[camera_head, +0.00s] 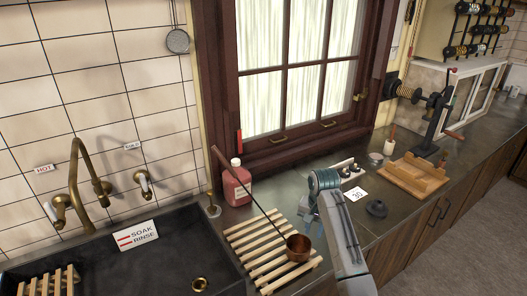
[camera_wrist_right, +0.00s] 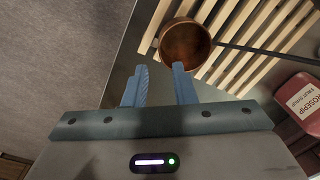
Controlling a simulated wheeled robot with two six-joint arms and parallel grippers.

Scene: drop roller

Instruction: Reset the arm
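My right arm comes in from the lower right of the head view and bends down at a teal joint. Its gripper (camera_head: 308,222) is near the copper ladle bowl, partly hidden by the arm. In the right wrist view the two blue fingers (camera_wrist_right: 160,70) are apart with nothing between them. The copper bowl (camera_wrist_right: 185,43) is just beyond the fingertips; I cannot tell whether the right finger touches it. The ladle (camera_head: 298,247) rests on a slatted wooden rack (camera_head: 262,232), its long dark handle leaning up toward the window frame. My left gripper is not in view.
A dark sink (camera_head: 165,265) with a brass tap lies left. A red bottle (camera_head: 236,186) stands behind the rack. A card marked 30 (camera_head: 357,194), a dark knob-topped disc (camera_head: 376,208) and a wooden stand with a crank device (camera_head: 415,175) are to the right.

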